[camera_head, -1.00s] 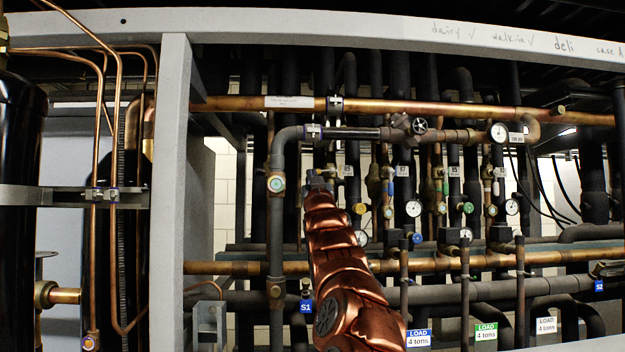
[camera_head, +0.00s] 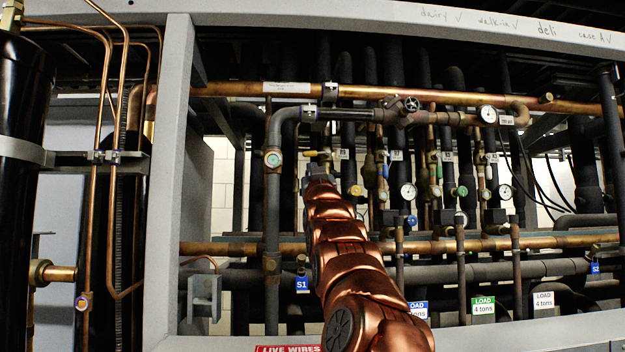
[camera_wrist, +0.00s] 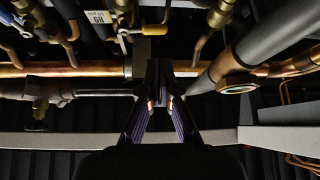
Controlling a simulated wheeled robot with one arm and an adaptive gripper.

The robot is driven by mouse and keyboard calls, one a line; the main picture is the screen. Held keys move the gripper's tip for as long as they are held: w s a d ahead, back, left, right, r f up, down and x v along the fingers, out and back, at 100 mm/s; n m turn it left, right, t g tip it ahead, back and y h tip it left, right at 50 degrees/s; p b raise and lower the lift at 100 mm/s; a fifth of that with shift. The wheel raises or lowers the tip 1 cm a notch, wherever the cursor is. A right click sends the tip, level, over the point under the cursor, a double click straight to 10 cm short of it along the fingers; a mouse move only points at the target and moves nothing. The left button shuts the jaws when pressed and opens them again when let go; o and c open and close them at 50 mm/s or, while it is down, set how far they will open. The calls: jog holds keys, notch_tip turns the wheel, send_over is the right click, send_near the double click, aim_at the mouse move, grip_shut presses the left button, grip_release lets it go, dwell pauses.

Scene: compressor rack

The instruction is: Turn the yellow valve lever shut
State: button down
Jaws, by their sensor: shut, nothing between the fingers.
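My gripper (camera_head: 318,172) is at the far end of my copper-coloured arm, raised among the pipes just right of a thick grey vertical pipe. In the wrist view its dark fingers (camera_wrist: 160,72) are together and hold nothing.
A horizontal copper pipe (camera_head: 420,96) runs above my gripper and another (camera_head: 470,246) below. The grey vertical pipe (camera_head: 272,205) stands close on the left. Gauges and valves (camera_head: 408,191) crowd the right. A grey frame post (camera_head: 173,180) and a red LIVE WIRES sign (camera_head: 288,348) bound the opening.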

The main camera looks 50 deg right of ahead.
jog(key=shift+b+v, duration=0.95)
jog(key=shift+v, duration=1.2)
jog(key=p, duration=2.5)
send_near(309, 155)
jog(key=x, duration=0.6)
jog(key=shift+a, duration=0.1)
jog(key=shift+w+d+r, duration=0.3)
jog(key=shift+w+d, duration=0.1)
jog(key=shift+w, duration=0.05)
jog(key=shift+r+m+g+h+b, duration=0.1)
jog(key=shift+m+g+h+b, duration=0.2)
jog(key=shift+m+b, duration=0.15)
